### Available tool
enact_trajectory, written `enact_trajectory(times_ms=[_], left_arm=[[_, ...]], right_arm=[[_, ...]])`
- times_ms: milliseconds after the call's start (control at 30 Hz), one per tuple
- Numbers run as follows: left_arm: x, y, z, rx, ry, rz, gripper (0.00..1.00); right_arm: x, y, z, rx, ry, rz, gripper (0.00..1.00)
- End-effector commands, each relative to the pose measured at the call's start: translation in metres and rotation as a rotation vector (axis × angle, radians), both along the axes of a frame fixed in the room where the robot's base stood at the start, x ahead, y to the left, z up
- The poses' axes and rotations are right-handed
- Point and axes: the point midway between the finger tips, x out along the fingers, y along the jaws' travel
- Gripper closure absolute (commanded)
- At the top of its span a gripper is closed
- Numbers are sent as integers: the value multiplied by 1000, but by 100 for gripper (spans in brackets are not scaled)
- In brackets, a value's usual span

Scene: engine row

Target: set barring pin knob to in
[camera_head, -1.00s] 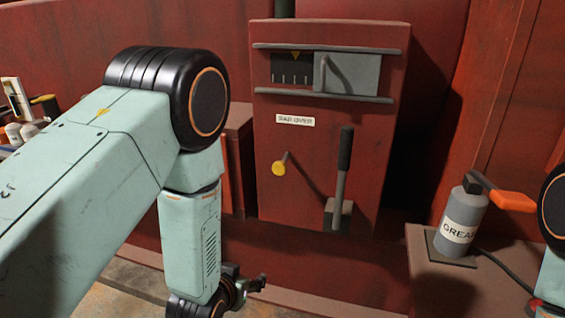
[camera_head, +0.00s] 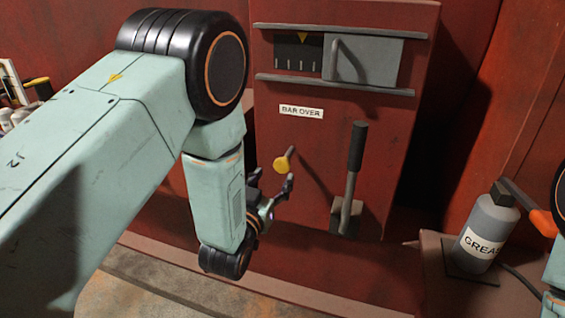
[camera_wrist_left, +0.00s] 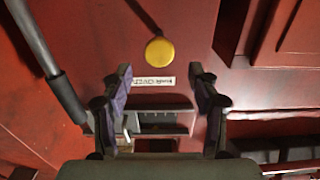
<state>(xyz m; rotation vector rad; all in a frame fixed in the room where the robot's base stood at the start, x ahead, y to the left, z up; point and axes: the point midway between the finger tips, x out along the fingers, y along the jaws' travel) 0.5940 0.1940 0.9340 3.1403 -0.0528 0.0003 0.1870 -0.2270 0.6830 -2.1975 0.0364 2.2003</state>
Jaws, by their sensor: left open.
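The barring pin knob (camera_head: 281,164) is a round yellow knob on a thin dark stem. It stands out from the front of the red box (camera_head: 318,190), below the "BAR OVER" label (camera_head: 301,111). My right gripper is not in view.
A black-handled lever (camera_head: 354,165) stands right of the knob. A grey sliding cover (camera_head: 375,62) and scale are above. A grease can (camera_head: 487,235) with an orange handle stands on a ledge at the right.

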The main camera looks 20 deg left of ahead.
Motion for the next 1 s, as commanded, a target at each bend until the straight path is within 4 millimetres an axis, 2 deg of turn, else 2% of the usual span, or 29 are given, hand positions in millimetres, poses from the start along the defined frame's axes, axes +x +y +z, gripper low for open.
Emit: enact_trajectory(times_ms=[300, 500, 867, 1000], left_arm=[[45, -1, 0, -2, -2, 0, 40], [66, -2, -1, -1, 0, 0, 40], [75, -2, -1, -1, 2, 0, 40], [75, -2, -1, -1, 2, 0, 49]], right_arm=[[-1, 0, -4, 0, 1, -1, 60], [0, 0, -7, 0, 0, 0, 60], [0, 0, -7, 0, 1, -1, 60], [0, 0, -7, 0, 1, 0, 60]])
